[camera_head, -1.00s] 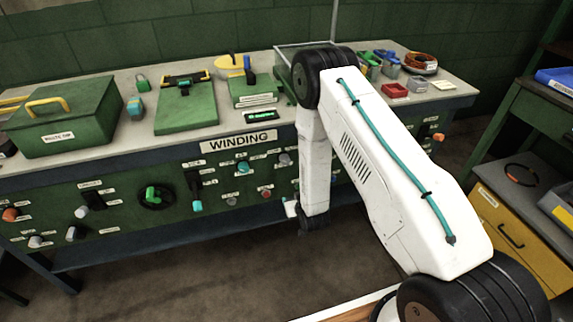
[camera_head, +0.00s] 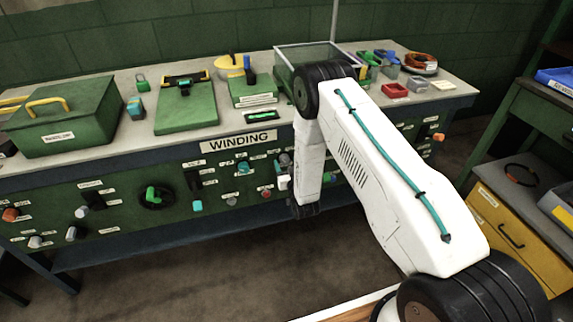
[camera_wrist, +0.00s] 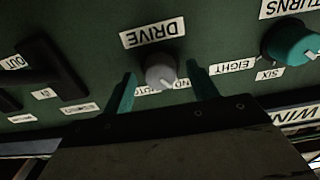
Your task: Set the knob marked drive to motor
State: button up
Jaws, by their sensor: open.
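The drive knob (camera_wrist: 162,72) is a round light grey knob below its DRIVE label (camera_wrist: 152,33) in the upside-down wrist view. A pale mark on it points down and slightly right in that view. Two partly hidden position labels sit beneath it; the left one (camera_wrist: 149,88) seems to read MOTOR, and the right one ends in ND. My gripper (camera_wrist: 162,88) is open, with one teal finger on each side of the knob and gaps between.
A teal knob (camera_wrist: 290,42) marked TURNS is at the right of the wrist view, and a black fitting (camera_wrist: 42,72) is at the left. The green panel below the WINDING sign (camera_head: 238,141) carries several other knobs. The bench top above holds boxes and tools.

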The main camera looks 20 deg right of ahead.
jog(key=shift+w, duration=0.15)
jog(key=c, duration=1)
jog(key=shift+m, duration=0.4)
jog(key=m, duration=0.5)
jog(key=shift+m, duration=0.4)
jog(key=m, duration=0.3)
jog(key=shift+m, duration=2.1)
